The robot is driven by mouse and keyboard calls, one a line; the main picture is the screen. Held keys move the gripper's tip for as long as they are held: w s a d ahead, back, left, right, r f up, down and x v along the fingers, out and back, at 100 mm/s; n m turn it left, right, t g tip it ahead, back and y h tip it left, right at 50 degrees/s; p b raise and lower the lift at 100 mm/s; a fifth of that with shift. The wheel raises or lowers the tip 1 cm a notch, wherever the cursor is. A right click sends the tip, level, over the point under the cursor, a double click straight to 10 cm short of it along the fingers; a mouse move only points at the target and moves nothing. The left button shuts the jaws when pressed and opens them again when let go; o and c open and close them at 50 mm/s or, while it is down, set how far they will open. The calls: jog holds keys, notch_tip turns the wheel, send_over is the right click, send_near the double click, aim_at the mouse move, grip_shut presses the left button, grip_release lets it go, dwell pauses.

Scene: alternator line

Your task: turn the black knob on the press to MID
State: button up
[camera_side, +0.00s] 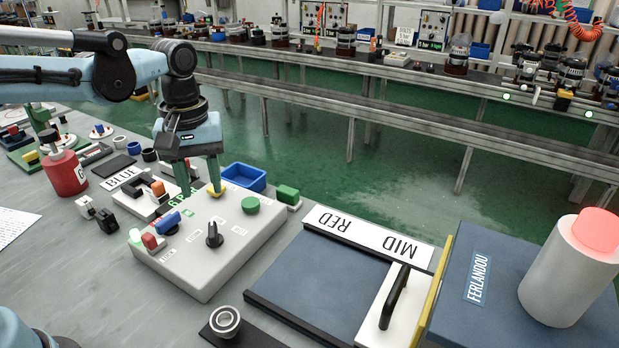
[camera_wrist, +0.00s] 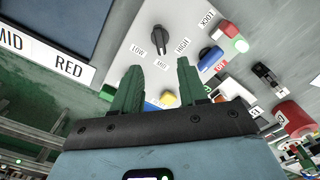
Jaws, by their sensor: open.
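The black knob (camera_side: 214,235) stands upright on the top of a pale grey control box (camera_side: 205,270). In the wrist view the knob (camera_wrist: 159,38) stands above small labels LOW (camera_wrist: 138,49), MID (camera_wrist: 161,63) and HIGH (camera_wrist: 183,46). It looks roughly upright in that picture, but which end is its pointer is unclear. My gripper (camera_side: 201,190) is over the far edge of the box, its green fingers pointing down, apart from the knob. In the wrist view my gripper (camera_wrist: 160,67) is open, with nothing held between the fingers.
A green button (camera_side: 250,205) and a red switch (camera_side: 150,241) are on the box. A blue tray (camera_side: 243,177) is behind it. A sign reading RED and MID (camera_side: 368,237) lies right, by a black handle (camera_side: 395,297). A red cylinder (camera_side: 64,174) stands left.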

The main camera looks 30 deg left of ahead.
jog(key=shift+r, duration=1.05)
jog(key=s+a+f+m+t, duration=0.2)
jog(key=s+f+m+t, duration=0.2)
jog(key=m+t, duration=0.3)
jog(key=shift+s+a+f+m, duration=0.15)
jog(key=shift+s+a+m, duration=0.1)
jog(key=shift+s+m, duration=0.65)
jog(key=shift+w, duration=0.1)
